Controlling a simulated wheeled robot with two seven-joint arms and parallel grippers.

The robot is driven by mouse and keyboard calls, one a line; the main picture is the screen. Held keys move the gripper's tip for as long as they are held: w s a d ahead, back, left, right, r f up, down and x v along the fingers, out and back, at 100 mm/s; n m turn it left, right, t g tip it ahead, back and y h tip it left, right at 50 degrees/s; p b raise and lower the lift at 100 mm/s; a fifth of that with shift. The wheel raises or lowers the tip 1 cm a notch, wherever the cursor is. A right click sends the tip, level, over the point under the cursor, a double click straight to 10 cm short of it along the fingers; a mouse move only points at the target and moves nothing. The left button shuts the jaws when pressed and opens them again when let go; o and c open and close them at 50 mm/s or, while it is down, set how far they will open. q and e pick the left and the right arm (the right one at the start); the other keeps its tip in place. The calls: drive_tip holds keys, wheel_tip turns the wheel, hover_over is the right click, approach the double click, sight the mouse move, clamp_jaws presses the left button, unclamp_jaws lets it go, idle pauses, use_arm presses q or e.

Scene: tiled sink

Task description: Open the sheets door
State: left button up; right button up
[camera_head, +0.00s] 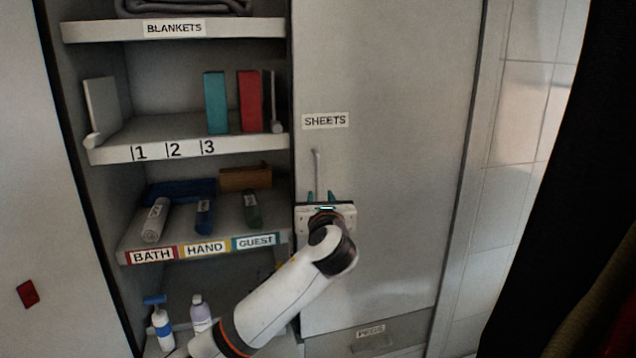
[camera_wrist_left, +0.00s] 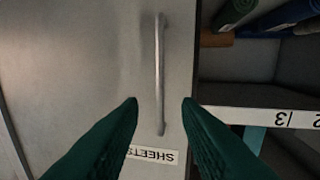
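The sheets door (camera_head: 400,150) is a tall grey panel, shut, to the right of the open shelves. Its label "SHEETS" (camera_head: 325,120) is near its left edge. A thin vertical bar handle (camera_head: 316,165) is below the label. My left gripper (camera_head: 320,197) is in front of the door at the handle's lower part. In the left wrist view the handle (camera_wrist_left: 160,75) stands between and beyond the two green fingertips (camera_wrist_left: 160,104), which are apart with a gap on each side. The gripper is open and empty. My right gripper is not in view.
Shelves at the left hold blankets, upright books (camera_head: 215,103), rolled towels (camera_head: 155,220) and bottles (camera_head: 200,313). A drawer labelled "PEGS" (camera_head: 370,332) is below the door. A tiled wall (camera_head: 520,140) and a dark hanging cloth (camera_head: 545,200) are at the right.

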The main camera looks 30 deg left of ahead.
sight(317, 184)
use_arm(q)
drive_tip(key=p+x, duration=0.1)
drive_tip(key=x, duration=0.5)
drive_tip(key=shift+w+a+r+p, duration=0.1)
drive_tip(key=shift+p, duration=0.25)
drive_tip(key=shift+w+a, duration=0.4)
drive_tip(key=shift+w, duration=0.15)
drive_tip(key=shift+c, duration=0.3)
clamp_jaws()
